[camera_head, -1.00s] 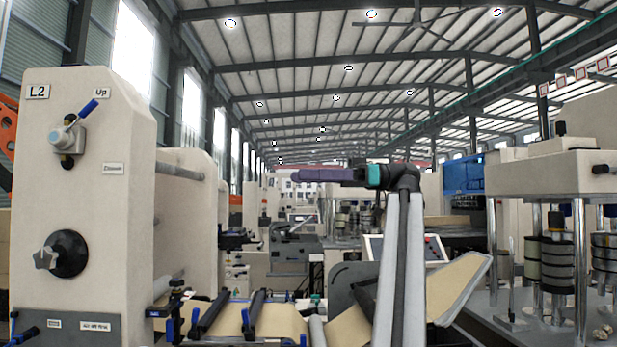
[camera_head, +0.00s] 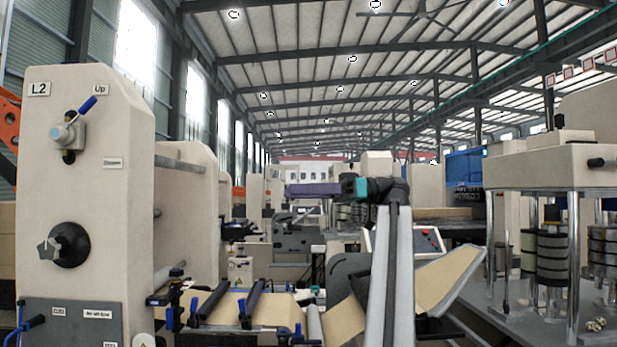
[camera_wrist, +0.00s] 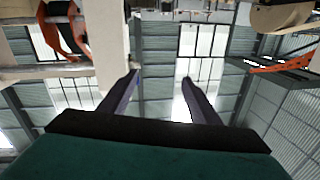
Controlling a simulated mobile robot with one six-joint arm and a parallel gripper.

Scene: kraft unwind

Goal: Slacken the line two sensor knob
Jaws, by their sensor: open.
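The line two machine (camera_head: 125,210) is the cream cabinet at the left of the head view, marked by an L2 plate (camera_head: 40,88). A grey lobed knob (camera_head: 50,248) sits on a black disc on its front. Above it is a valve with a blue lever (camera_head: 87,104). Small blue-handled fittings (camera_head: 170,317) stand beside its lower right side. I cannot tell which of these is the sensor knob. My gripper (camera_head: 290,190) points left in mid-air, well right of the cabinet. The wrist view shows my gripper (camera_wrist: 160,78) open, with nothing between its fingers.
A brown paper web (camera_head: 225,312) with dark bars runs low in the middle. A control panel (camera_head: 425,240) stands behind my arm. A press with metal posts (camera_head: 572,260) stands at the right. Open air lies between my gripper and the cabinet.

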